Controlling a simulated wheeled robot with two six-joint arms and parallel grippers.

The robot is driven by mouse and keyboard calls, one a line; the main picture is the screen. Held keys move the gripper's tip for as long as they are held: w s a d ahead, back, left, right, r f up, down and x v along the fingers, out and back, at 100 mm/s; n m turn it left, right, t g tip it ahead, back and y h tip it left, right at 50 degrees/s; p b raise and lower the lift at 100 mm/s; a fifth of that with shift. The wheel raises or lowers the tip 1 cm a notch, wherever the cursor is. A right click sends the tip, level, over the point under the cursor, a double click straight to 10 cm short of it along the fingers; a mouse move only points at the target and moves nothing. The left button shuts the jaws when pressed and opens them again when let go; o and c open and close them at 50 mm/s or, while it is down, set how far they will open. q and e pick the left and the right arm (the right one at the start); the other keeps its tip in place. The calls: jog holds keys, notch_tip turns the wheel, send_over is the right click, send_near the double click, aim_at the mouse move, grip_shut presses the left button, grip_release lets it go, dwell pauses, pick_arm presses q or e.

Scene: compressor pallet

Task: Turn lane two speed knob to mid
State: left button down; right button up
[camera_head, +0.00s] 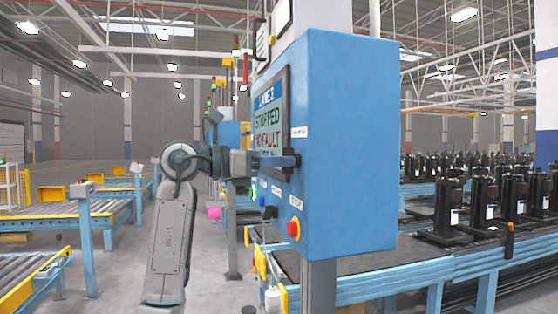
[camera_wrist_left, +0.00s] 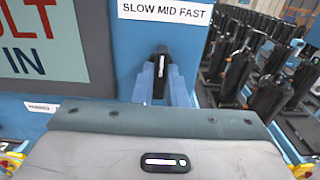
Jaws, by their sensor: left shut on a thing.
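The blue control box (camera_head: 350,150) stands at centre in the head view, its screen (camera_head: 268,125) reading STOPPED and NO FAULT under a LANE sign. In the left wrist view the black speed knob (camera_wrist_left: 160,78) sits below a white SLOW MID FAST label (camera_wrist_left: 165,12). The knob's pale mark looks roughly upright, under the MID part of the label. My left gripper (camera_head: 290,161) reaches the box's front face from the left. Its blue fingers are shut on the knob, one on each side, in the wrist view (camera_wrist_left: 161,88). The knob is hidden in the head view. My right gripper is not in view.
A red button (camera_head: 293,228) and a green button (camera_head: 253,193) are on the box below my gripper. Black compressors (camera_head: 485,200) stand on a conveyor at right. Yellow and blue conveyors (camera_head: 60,215) lie at left.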

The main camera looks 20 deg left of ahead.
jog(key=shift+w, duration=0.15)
pick_arm(q)
jog(key=c, duration=1.5)
grip_release()
jog(key=shift+o, duration=0.2)
